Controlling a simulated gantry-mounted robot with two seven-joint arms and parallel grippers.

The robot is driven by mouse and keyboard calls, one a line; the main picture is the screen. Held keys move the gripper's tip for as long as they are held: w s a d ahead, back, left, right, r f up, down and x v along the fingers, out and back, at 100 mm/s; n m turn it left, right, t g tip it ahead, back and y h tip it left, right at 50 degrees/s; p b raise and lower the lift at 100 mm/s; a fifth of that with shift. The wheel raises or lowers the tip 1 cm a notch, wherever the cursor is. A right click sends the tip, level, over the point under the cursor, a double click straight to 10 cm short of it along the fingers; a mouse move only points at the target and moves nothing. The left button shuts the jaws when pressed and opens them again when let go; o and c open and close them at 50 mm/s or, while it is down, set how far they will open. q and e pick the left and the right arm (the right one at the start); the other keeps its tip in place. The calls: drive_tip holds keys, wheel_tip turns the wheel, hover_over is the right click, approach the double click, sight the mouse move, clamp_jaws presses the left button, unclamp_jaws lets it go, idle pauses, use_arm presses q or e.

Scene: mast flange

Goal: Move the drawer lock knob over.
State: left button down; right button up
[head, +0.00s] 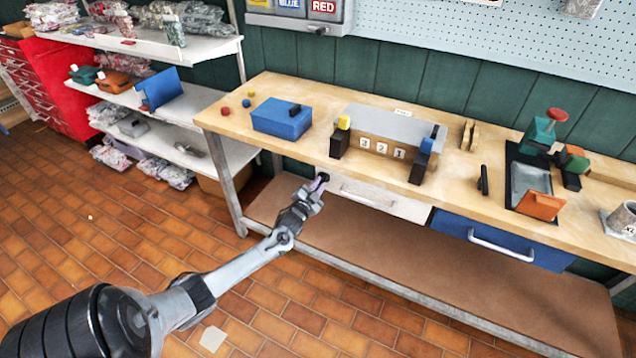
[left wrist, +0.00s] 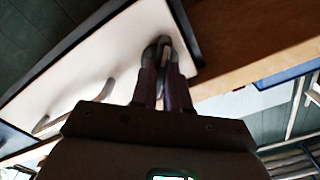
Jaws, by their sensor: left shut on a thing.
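The white drawer (head: 408,207) is under the tabletop and looks closed. The small dark lock knob (head: 323,176) is at its left end, left of the drawer's handle (head: 368,199). My left gripper (head: 318,184) reaches up from below and is shut on the knob. In the left wrist view, the two fingers of my left gripper (left wrist: 163,52) meet at the corner of the pale drawer front (left wrist: 95,75). The fingers hide most of the knob, so its turn angle cannot be told. My right gripper is not in view.
The wooden workbench (head: 262,92) overhangs the drawers. A blue drawer (head: 455,225) with a pale handle is to the right. A blue box (head: 281,119) and a numbered block (head: 381,146) stand on top. The brown lower shelf (head: 450,275) is clear.

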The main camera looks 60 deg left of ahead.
use_arm(q)
drive_tip(key=shift+n+p, duration=1.15)
drive_tip(key=shift+n, duration=2.75)
drive_tip(key=c, duration=1.1)
unclamp_jaws()
drive_tip(key=p+v, duration=0.3)
drive_tip(key=v, duration=0.7)
drive_tip(key=shift+s+d+f, duration=0.1)
drive_tip(key=shift+s+d, duration=0.1)
drive_tip(key=shift+s, duration=0.15)
